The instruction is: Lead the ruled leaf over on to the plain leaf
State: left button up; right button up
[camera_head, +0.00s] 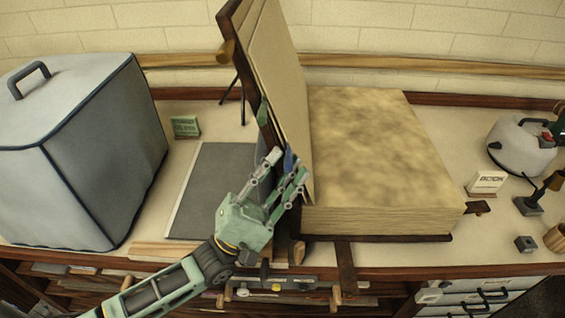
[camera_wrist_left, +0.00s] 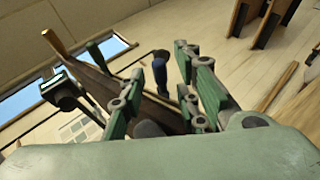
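A thick block (camera_head: 365,140) with a mottled tan top lies on the bench in the head view. A tall tan leaf or board (camera_head: 285,85) with a dark wooden edge stands steeply upright along its left side. I cannot tell ruled from plain on these faces. My left gripper (camera_head: 289,165) is at the lower part of the standing board, its fingers apart. A small blue piece (camera_head: 288,157) shows between them. In the left wrist view the fingers (camera_wrist_left: 160,80) are also apart, with a blue piece (camera_wrist_left: 187,95) between them; contact is unclear. My right gripper is not in view.
A large grey-blue covered box (camera_head: 80,150) stands at the left. A dark flat panel (camera_head: 215,190) lies beside the standing board. A small green sign (camera_head: 185,126) is behind it. A white rounded vessel (camera_head: 520,150) and a white card (camera_head: 487,183) stand at the right.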

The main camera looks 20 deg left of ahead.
pick_arm(q)
jog(key=shift+w, duration=0.1)
grip_shut()
dwell(0.3)
dwell(0.4)
